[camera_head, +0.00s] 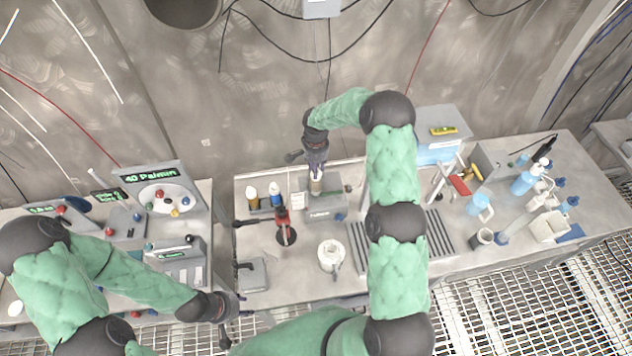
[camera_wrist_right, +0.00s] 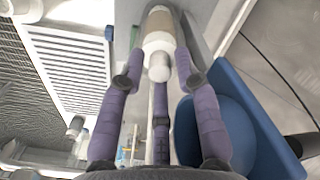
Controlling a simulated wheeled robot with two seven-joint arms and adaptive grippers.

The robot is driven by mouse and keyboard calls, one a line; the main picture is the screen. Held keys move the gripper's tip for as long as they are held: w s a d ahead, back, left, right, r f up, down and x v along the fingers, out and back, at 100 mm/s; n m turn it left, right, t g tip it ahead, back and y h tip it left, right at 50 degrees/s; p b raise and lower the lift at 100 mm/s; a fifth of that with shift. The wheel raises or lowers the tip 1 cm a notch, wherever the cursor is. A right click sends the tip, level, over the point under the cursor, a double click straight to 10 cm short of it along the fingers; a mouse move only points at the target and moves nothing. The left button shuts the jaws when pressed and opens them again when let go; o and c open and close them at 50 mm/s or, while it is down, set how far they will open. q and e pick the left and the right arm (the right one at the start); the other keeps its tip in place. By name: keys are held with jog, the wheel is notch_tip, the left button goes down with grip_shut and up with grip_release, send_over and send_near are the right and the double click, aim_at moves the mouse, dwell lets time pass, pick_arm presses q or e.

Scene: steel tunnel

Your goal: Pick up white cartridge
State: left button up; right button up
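A white cartridge with a beige band (camera_wrist_right: 158,44) stands in the grey device (camera_head: 322,209) at the back of the middle bench. Its upper part also shows in the head view (camera_head: 316,186), just below my right gripper (camera_head: 316,172). In the right wrist view the purple fingers (camera_wrist_right: 160,65) lie on both sides of the cartridge's near white end, with small gaps. The right gripper looks open around it, not clamped. My left gripper (camera_head: 236,306) hangs low at the bench's front left corner, empty, with its fingers apparently spread.
A red-and-black tool stand (camera_head: 284,232) and a white round roll (camera_head: 331,254) stand in front of the device. Small bottles (camera_head: 253,196) are left of it. Bottles (camera_head: 525,181) and a grey-blue box (camera_head: 437,138) stand to the right. A console (camera_head: 164,192) fills the left bench.

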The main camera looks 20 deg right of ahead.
jog(key=shift+c, duration=0.3)
grip_shut()
